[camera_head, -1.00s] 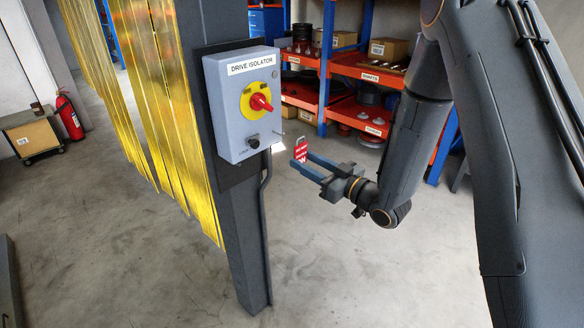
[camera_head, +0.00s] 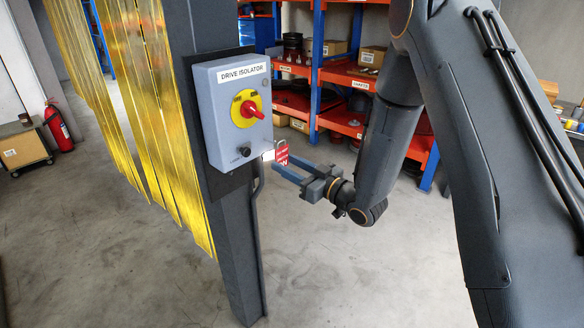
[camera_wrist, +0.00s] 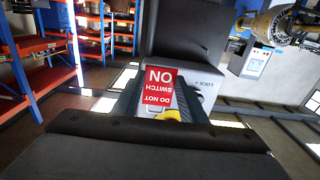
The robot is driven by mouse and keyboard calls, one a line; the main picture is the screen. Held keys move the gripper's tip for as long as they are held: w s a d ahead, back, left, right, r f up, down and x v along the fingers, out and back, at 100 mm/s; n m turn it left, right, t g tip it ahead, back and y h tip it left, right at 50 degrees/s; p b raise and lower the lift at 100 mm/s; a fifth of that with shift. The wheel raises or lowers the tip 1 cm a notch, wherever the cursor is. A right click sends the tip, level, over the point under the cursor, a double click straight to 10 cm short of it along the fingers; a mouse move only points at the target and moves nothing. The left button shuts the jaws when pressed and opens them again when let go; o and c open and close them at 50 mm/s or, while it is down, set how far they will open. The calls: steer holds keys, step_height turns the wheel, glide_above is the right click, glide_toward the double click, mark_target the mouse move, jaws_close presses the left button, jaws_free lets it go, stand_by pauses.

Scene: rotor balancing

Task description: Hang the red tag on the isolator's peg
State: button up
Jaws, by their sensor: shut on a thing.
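The red tag (camera_head: 282,151) is at the tips of my gripper (camera_head: 279,166), which is shut on it. In the wrist view the red tag (camera_wrist: 159,87) shows white lettering reading "DO NOT SWITCH ON", upside down. The grey drive isolator (camera_head: 209,92) is mounted on a dark post, with a red rotary handle on a yellow disc. A small dark knob or peg (camera_head: 244,151) sits low on its front. The tag is just right of the isolator's lower part, and a gap shows between them. In the wrist view part of the isolator box (camera_wrist: 208,88) shows behind the tag.
Yellow strip curtains (camera_head: 150,110) hang left of the post (camera_head: 236,255). Orange and blue shelving (camera_head: 350,72) with boxes stands behind my arm. A fire extinguisher (camera_head: 58,128) stands at the far left. The floor around the post is clear.

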mark_target(283, 164)
steer(key=shift+f+b+x, duration=0.2)
steer(key=shift+b+x, duration=0.15)
steer(key=shift+x, duration=1.15)
steer(key=shift+w+a+f+b, duration=0.35)
steer(key=shift+w+a+b, duration=0.2)
steer(key=shift+a+b, duration=0.05)
steer(key=o, duration=1.2)
steer(key=shift+c, duration=0.2)
